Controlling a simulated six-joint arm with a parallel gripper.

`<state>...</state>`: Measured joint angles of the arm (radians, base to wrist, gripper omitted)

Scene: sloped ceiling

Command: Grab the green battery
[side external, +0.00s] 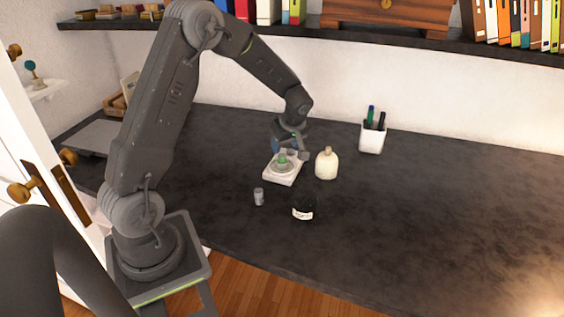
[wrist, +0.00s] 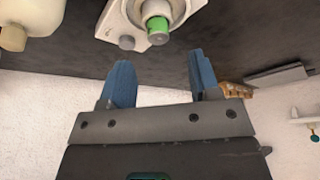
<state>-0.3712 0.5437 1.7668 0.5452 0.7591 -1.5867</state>
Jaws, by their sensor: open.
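The green battery (wrist: 157,28) has a grey end and sits in a round recess of a white block-like holder (wrist: 112,27). In the side external view the battery (side external: 282,158) is a small green shape on the white holder (side external: 283,178). My gripper (wrist: 160,75) is open, with two blue fingers and nothing between them. In the wrist view the battery lies just beyond the fingertips, between their lines and apart from them. In the side external view my gripper (side external: 288,146) is above and just behind the holder, partly hidden by my wrist.
A cream bottle (side external: 326,164) stands close right of the holder. A small grey cylinder (side external: 259,197) and a dark labelled jar (side external: 303,208) stand in front. A white pen cup (side external: 372,137) is at the back. A shelf (side external: 400,40) overhangs behind. The table's right side is clear.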

